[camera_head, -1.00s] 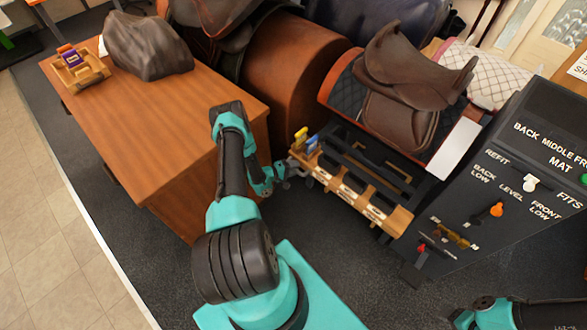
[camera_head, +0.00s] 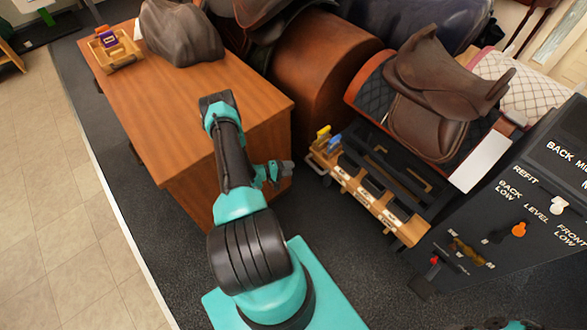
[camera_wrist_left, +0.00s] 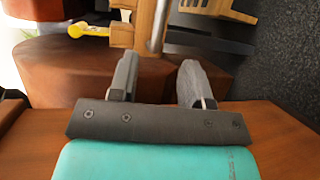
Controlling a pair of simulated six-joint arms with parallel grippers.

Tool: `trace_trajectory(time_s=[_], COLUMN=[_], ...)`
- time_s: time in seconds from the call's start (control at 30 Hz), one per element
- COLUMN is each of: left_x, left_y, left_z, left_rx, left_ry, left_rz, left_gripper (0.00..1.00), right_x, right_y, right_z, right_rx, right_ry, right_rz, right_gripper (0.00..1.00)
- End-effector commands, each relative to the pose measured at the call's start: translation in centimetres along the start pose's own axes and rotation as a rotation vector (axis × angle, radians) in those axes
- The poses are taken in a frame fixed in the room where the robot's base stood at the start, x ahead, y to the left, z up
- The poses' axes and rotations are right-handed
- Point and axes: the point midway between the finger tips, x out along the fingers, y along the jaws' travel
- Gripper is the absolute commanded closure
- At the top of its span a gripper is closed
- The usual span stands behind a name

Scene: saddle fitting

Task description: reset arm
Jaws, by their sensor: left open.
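My left arm stands in the middle of the head view. Its gripper (camera_head: 284,170) is beside the right end of the wooden desk, apart from the tool rack. In the left wrist view the two dark fingers (camera_wrist_left: 155,85) are spread with nothing between them, so it is open and empty. My right gripper does not show clearly; only a small part of that arm (camera_head: 510,325) shows at the bottom edge of the head view.
The wooden desk (camera_head: 200,115) bears a dark lump (camera_head: 180,32) and a small wooden tray (camera_head: 118,52). A brown saddle (camera_head: 440,90) sits on a stand. The wooden tool rack (camera_head: 370,195) holds yellow and blue items. A black panel with switches (camera_head: 530,210) stands right. Dark floor is clear in front.

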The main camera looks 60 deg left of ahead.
Motion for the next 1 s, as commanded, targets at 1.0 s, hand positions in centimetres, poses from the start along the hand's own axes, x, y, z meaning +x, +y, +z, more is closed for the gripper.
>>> trace_trajectory(time_s=[1.0], left_x=[9.9], left_y=[2.8], left_z=[6.9], left_rx=[0.233], left_ry=[-0.051], left_rz=[-0.328], left_gripper=[0.56], right_x=[0.0], right_y=[0.0], right_z=[0.0], right_rx=[0.0], right_ry=[0.0], right_rz=[0.0], right_gripper=[0.42])
